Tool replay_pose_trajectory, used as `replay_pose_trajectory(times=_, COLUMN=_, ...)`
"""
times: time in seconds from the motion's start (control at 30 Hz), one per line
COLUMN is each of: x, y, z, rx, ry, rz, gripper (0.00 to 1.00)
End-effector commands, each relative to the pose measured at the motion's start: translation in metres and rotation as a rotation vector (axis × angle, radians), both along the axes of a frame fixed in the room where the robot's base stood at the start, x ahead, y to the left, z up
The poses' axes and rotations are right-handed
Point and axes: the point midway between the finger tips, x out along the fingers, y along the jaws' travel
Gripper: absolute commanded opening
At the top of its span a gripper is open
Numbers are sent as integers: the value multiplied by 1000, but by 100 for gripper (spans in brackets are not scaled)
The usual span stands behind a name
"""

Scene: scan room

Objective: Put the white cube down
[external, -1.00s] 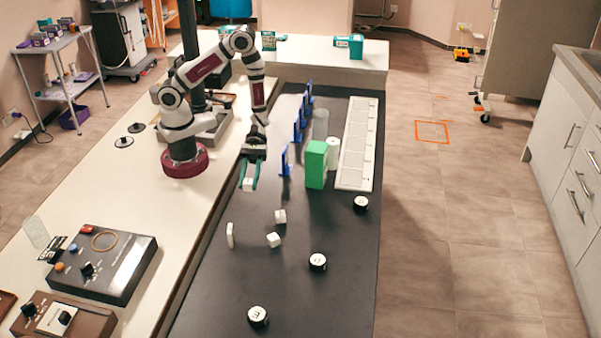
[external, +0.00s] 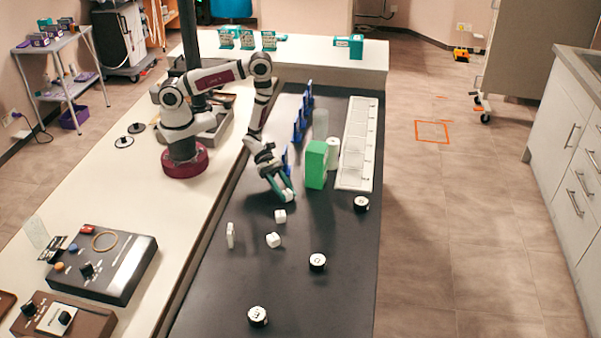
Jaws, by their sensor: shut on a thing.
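My gripper (external: 286,191) has teal fingers and is shut on a white cube (external: 288,195). It points down and to the right over the dark table (external: 330,280), left of the green block. I cannot tell whether the held cube touches the table. Two other white cubes lie just in front of it, a nearer one (external: 273,240) and one close below the gripper (external: 280,216). The far side of the held cube is hidden by the fingers.
A green block (external: 315,165) and a white cylinder (external: 333,154) stand right of my gripper. Blue stands (external: 298,125) line up behind it. A thin white piece (external: 230,235) stands at the left.

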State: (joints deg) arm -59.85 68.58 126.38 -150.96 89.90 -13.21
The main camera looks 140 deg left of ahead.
Motion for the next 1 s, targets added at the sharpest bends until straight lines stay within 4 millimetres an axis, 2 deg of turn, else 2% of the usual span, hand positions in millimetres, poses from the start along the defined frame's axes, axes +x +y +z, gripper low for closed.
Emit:
replay_pose_trajectory(times=0.23, x=0, y=0, z=-2, rx=1, ry=0, rz=-1, gripper=0)
replay_pose_trajectory(times=0.27, x=0, y=0, z=-2, rx=1, ry=-1, rz=-1, gripper=38)
replay_pose_trajectory(times=0.4, x=0, y=0, z=-2, rx=1, ry=-1, rz=-1, gripper=63)
replay_pose_trajectory(times=0.43, x=0, y=0, z=-2, rx=1, ry=-1, rz=-1, gripper=66)
replay_pose_trajectory(times=0.77, x=-1, y=0, z=2, rx=1, ry=-1, rz=-1, gripper=66)
replay_pose_trajectory(times=0.87, x=-15, y=2, z=7, rx=0, ry=0, rz=2, gripper=66)
replay_pose_trajectory(times=1.0, x=-47, y=2, z=21, rx=0, ry=-1, rz=7, gripper=66)
